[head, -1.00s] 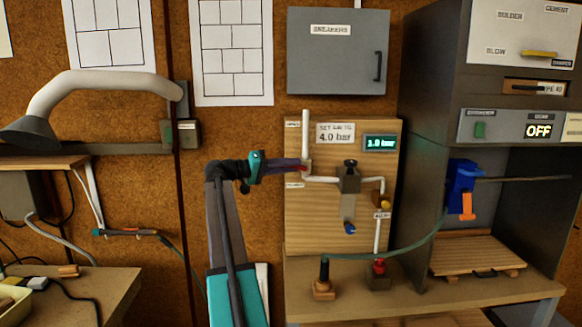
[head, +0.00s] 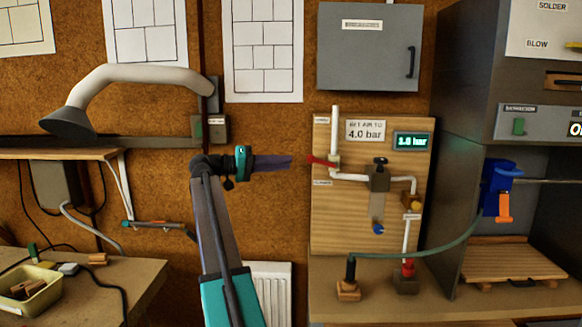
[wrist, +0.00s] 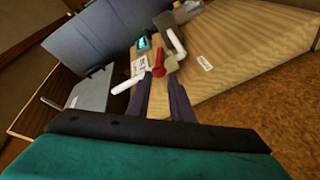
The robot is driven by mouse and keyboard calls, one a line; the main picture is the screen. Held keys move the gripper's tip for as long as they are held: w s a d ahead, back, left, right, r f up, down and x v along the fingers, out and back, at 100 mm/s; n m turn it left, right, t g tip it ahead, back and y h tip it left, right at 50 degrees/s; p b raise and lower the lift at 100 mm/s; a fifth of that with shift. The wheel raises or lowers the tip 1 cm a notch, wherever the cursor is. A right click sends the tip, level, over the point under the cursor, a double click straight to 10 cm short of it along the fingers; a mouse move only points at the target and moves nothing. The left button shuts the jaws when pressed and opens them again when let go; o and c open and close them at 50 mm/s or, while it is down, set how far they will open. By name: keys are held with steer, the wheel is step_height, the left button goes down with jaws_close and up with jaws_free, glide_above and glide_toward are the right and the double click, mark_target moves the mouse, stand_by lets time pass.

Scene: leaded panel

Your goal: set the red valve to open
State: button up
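The red valve (head: 322,161) is a small lever on the white pipe at the left of the wooden panel (head: 345,235). Its handle sticks out to the left, roughly level, with its tip a little higher than its pivot. One small label is above it and another below, too small to read surely. My gripper (head: 290,162) is left of the handle, with a small gap before its tip. In the wrist view the red valve (wrist: 159,68) shows ahead, between the two spread fingers (wrist: 160,98). Nothing is between the fingers.
The panel carries a sign reading 4.0 bar (head: 366,130), a lit gauge (head: 412,141) that seems to read 1.0 bar, and a dark-knobbed regulator (head: 380,178). A grey cabinet (head: 368,48) hangs above. A green hose (head: 420,251) runs below.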

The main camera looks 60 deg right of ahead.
steer(key=shift+w+a, duration=0.2)
